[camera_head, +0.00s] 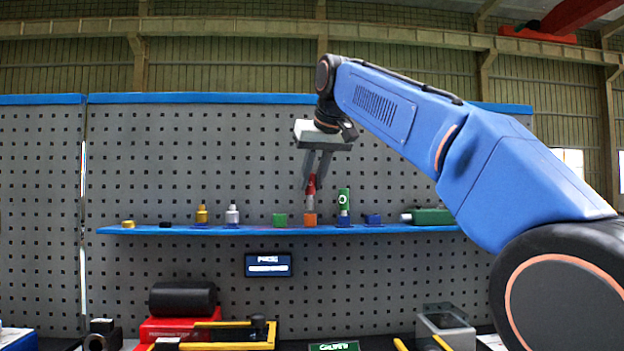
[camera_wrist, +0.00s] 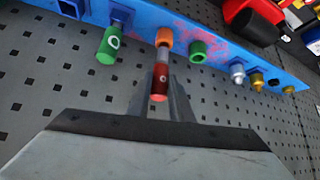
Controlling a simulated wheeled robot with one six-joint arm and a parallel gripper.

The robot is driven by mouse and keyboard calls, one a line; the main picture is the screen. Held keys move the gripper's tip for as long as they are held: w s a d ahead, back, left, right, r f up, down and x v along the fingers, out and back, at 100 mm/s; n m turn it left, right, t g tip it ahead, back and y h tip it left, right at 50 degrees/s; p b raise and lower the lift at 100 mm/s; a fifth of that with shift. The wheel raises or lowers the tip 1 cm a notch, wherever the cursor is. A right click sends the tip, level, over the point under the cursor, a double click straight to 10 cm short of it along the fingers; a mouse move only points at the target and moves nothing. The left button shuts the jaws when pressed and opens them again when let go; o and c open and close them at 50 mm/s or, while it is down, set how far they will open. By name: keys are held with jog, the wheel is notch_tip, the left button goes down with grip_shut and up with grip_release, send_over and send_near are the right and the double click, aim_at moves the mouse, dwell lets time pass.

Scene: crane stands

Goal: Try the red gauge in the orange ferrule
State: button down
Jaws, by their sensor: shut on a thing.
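My gripper (camera_head: 313,184) is shut on the red gauge (camera_head: 311,186), upright over the blue shelf. The gauge has a red handle and a grey pin pointing down at the orange ferrule (camera_head: 310,219). In the wrist view the red gauge (camera_wrist: 159,84) sits between the fingers (camera_wrist: 160,98), and its grey pin lines up with the orange ferrule (camera_wrist: 164,38). The pin's lower end meets the ferrule's top in both views. I cannot tell whether it is inside or only at the mouth.
A green gauge (camera_head: 344,200) stands close right in a blue holder; a green ferrule (camera_head: 280,220) is to the left. Farther left on the blue shelf (camera_head: 180,230) are silver (camera_head: 232,214) and yellow (camera_head: 202,214) gauges. A green cylinder (camera_head: 432,216) lies at the right end.

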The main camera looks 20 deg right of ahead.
jog(key=shift+f, duration=0.45)
dwell(0.8)
jog(key=shift+r, duration=0.35)
jog(key=shift+f, duration=0.55)
dwell(4.5)
jog(key=shift+r, duration=0.1)
jog(key=shift+r, duration=2.35)
